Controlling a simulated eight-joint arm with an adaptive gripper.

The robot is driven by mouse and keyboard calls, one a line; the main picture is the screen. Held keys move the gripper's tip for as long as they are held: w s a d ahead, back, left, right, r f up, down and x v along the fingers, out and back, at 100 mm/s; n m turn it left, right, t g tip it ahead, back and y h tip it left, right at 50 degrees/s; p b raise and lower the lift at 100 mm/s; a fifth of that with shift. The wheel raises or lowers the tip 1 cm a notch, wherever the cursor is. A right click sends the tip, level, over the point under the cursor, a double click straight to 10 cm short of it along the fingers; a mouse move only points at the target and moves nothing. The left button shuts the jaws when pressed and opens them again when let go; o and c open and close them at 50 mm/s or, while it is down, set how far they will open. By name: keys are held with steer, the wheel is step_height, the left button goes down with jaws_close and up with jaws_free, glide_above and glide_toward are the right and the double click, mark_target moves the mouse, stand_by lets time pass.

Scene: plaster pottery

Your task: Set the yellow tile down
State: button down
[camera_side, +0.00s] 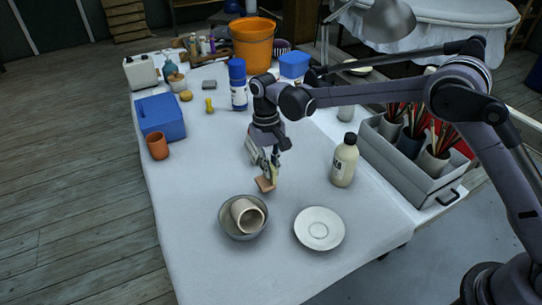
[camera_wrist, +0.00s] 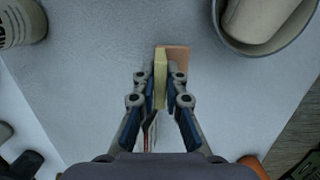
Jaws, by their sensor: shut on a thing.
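The yellow tile (camera_wrist: 160,72) stands on edge between the fingers of my gripper (camera_wrist: 160,88). My gripper is shut on it, and in the side view the yellow tile (camera_side: 274,172) is low over the white-covered table. I cannot tell whether its lower edge touches anything. A terracotta-pink tile (camera_wrist: 179,57) is close beside it, on the right in the wrist view. In the side view this pink tile (camera_side: 264,184) shows just below my gripper. My fingers hide part of both tiles.
A grey bowl (camera_side: 227,222) holding a pale cup (camera_side: 243,213) stands near the tiles. A white saucer (camera_side: 320,241) and a cream bottle (camera_side: 344,164) stand to the right. A grey brush crate (camera_side: 400,160) is farther right. Bare table lies left of my gripper.

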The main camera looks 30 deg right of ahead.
steer(key=shift+f, duration=1.45)
steer(key=shift+f, duration=0.15)
steer(key=c, duration=1.4)
jaws_free()
